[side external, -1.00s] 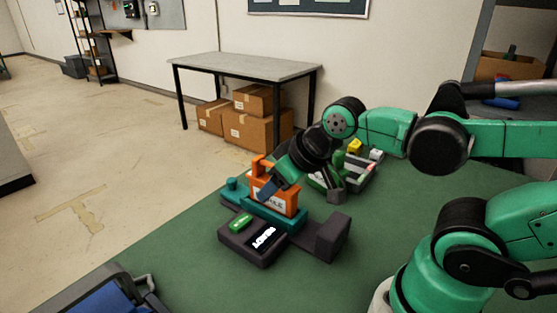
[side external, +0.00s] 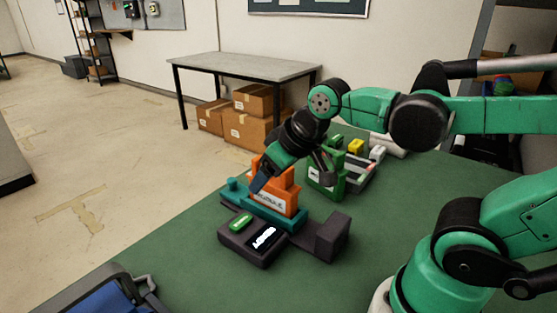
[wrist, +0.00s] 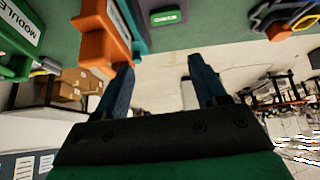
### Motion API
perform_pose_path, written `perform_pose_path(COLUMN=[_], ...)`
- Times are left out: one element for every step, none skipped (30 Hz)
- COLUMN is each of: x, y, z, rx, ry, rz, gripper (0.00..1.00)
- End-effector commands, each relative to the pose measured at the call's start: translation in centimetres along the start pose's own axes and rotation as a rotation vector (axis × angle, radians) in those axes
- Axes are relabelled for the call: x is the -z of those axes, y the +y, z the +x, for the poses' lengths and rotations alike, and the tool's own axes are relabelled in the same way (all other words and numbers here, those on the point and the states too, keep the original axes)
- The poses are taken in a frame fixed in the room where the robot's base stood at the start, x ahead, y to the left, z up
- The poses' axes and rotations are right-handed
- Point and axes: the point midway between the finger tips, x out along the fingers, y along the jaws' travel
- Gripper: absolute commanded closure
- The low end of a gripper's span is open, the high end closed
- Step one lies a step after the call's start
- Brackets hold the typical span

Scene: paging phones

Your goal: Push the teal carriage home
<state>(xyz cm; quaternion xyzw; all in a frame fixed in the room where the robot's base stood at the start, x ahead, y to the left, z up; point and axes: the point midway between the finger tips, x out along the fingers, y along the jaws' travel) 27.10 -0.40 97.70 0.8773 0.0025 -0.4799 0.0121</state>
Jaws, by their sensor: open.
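The teal carriage (side external: 276,222) sits on a dark base unit (side external: 240,240) on the green table, carrying an upright orange module (side external: 283,200) with a white label. My gripper (side external: 260,182) is beside the upper left part of the orange module. In the wrist view my gripper (wrist: 160,65) is open with nothing between its fingers. The left finger is close to or touching the orange module (wrist: 98,38); I cannot tell which. The teal carriage (wrist: 132,14) shows behind it at the top edge. The base unit has a green button (side external: 241,222) and a lit display (side external: 264,238).
A dark block (side external: 332,232) stands at the right end of the base. A green module (side external: 326,181) stands behind the carriage, near a tray with small yellow and white parts. A blue item in a dark frame (side external: 105,295) is at the near left. The table's front middle is clear.

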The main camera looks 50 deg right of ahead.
Motion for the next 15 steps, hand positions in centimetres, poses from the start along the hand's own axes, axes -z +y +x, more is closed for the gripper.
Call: perform_pose_path(x=[1.2,2.0,3.1,3.8,4.6,5.6,6.3,6.9,7.8,8.4,8.9,9.6,10.1,10.5,11.0], y=[0.3,0.5,0.8,1.0,1.2,1.5,1.8,2.0,2.4,2.7,3.0,3.3,3.6,4.0,4.3], z=[0.0,0.0,0.2,0.3,0.6,0.9,1.3,1.7,2.3,2.8,3.3,4.1,4.7,5.4,6.3], rx=[-0.003,-0.005,-0.007,-0.008,-0.008,-0.007,-0.007,-0.005,-0.003,-0.001,0.002,0.006,0.009,0.013,0.019], ry=[-0.026,-0.045,-0.073,-0.095,-0.117,-0.146,-0.168,-0.190,-0.219,-0.240,-0.261,-0.290,-0.312,-0.333,-0.361], rz=[-0.011,-0.019,-0.031,-0.040,-0.051,-0.063,-0.073,-0.082,-0.094,-0.103,-0.113,-0.125,-0.133,-0.142,-0.153], gripper=[0.35,0.35,0.35,0.35,0.35,0.35,0.35,0.35,0.35,0.35,0.35,0.35,0.35,0.35,0.35])
